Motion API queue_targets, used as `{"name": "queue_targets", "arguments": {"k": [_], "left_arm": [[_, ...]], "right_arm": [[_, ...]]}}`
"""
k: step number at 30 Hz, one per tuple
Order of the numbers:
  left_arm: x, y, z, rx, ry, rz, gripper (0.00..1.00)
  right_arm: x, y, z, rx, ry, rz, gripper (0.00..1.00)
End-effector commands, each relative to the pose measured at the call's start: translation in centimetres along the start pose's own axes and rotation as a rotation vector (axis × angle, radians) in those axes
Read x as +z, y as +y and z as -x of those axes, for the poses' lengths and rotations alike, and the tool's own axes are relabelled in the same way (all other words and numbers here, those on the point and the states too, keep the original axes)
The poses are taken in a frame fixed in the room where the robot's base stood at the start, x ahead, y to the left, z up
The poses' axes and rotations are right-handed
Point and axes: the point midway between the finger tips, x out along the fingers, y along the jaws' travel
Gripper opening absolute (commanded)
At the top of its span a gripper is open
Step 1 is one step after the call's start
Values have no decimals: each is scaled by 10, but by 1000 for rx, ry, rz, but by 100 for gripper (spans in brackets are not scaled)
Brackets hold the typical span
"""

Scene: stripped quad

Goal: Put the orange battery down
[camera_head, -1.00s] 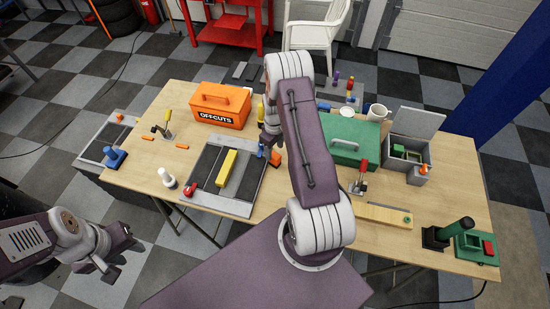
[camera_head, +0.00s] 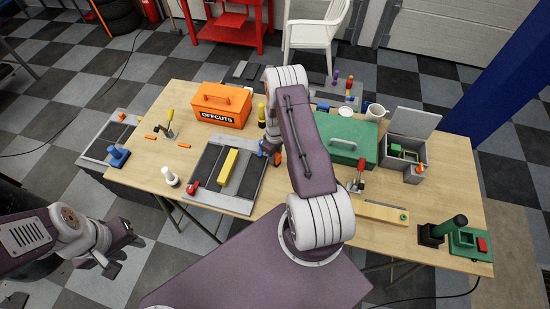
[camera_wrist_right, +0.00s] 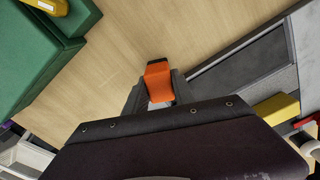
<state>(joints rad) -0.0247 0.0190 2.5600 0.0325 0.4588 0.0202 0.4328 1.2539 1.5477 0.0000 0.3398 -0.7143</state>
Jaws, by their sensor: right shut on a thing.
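The orange battery (camera_wrist_right: 158,80), with a black end, is between the fingers of my right gripper (camera_wrist_right: 157,92) in the right wrist view. That gripper is shut on it, over bare wood. In the head view the battery (camera_head: 277,159) shows only as a small orange patch beside my right forearm, near the right edge of the dark-topped tray (camera_head: 247,197). My right gripper (camera_head: 270,150) is mostly hidden there by the arm. I cannot tell whether the battery touches the table. My left gripper (camera_head: 118,246) is open and empty, off the table at the lower left.
A yellow block (camera_head: 227,167) lies on the tray. A green case (camera_head: 346,140) stands right of my forearm, an orange OFFCUTS box (camera_head: 222,103) behind the tray. A grey open-lidded box (camera_head: 408,163) is further right. Bare wood shows between tray and green case.

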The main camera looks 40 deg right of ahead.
Motion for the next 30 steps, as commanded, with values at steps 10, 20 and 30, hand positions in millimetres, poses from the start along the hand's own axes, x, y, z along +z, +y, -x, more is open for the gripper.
{"name": "queue_targets", "arguments": {"k": [10,20,30], "left_arm": [[2,0,-15,0,0,0,36],[4,-1,-44,0,0,0,36],[6,-1,-59,0,0,0,36]], "right_arm": [[-1,1,22,3,3,0,0],[53,18,70,3,2,-6,0],[107,34,107,2,1,-1,0]]}}
